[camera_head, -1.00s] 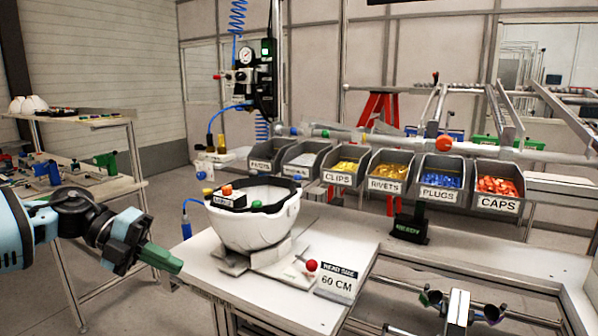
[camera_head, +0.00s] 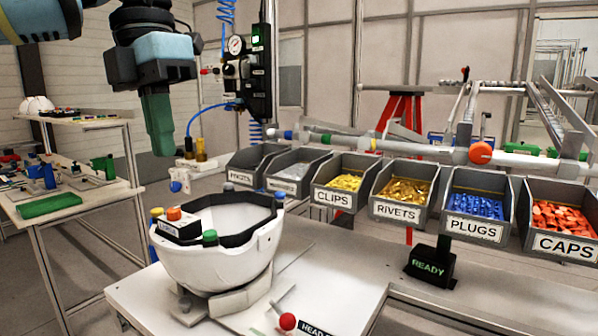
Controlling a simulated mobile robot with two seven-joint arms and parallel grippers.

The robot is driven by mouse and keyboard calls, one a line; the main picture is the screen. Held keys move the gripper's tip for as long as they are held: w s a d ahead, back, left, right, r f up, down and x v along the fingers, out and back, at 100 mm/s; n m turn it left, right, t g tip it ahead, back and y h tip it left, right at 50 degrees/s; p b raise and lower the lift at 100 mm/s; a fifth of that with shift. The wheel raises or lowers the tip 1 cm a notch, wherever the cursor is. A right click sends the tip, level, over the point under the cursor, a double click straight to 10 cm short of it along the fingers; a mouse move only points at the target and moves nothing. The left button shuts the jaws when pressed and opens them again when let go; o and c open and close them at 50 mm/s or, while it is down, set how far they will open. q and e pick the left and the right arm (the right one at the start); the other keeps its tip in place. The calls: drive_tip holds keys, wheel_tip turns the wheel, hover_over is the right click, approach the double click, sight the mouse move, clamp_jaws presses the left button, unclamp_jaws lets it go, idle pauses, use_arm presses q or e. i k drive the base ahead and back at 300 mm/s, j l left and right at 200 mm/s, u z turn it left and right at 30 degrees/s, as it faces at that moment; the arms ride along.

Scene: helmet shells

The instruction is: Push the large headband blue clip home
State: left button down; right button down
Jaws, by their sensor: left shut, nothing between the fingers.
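A white helmet shell (camera_head: 215,268) sits upside down on a grey cradle on the bench. A black headband (camera_head: 232,226) lines its inside, with a label plate (camera_head: 181,229) on the near left. Coloured clips show on the rim: orange (camera_head: 174,214), green (camera_head: 210,238), yellow (camera_head: 157,212) and the blue clip (camera_head: 279,196) at the right back. I cannot tell how deep the blue clip sits. My left gripper (camera_head: 162,150) has green fingers pointing down, shut and empty, above the shell's left side and apart from it. My right gripper is not in view.
Labelled bins stand behind the bench, including clips (camera_head: 332,197), rivets (camera_head: 397,210), plugs (camera_head: 473,229) and caps (camera_head: 562,245). A red-knobbed lever (camera_head: 287,321) is at the front. A READY sign (camera_head: 430,264) stands right. A tool column (camera_head: 250,70) rises behind the shell.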

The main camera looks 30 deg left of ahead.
sight(279, 196)
drive_tip(key=i, duration=0.85)
